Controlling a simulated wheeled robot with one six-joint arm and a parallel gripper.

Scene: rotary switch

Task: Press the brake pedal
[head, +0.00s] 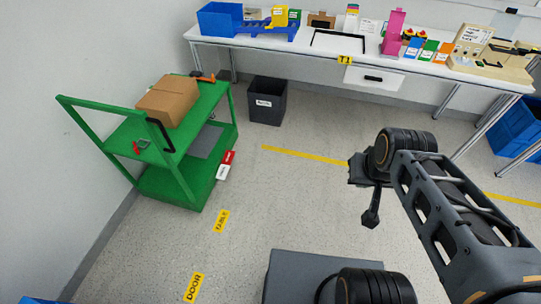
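A green cart (168,185) stands at the left, near the wall. Two small tabs stick out low at its right side: a red one (229,157) and a white one (222,172) in front of it. They look like foot pedals, but their labels are too small to read, so I cannot tell for sure which is the brake. My gripper (370,219) hangs in the air to the right of the cart, well apart from both tabs. Its fingers are too small and dark to tell whether they are open or shut.
A cardboard box (168,101) lies on the cart's top. A dark bin (267,101) stands behind the cart, before a white table (290,42) with several items. Floor between cart and arm is clear, with yellow labels (221,221).

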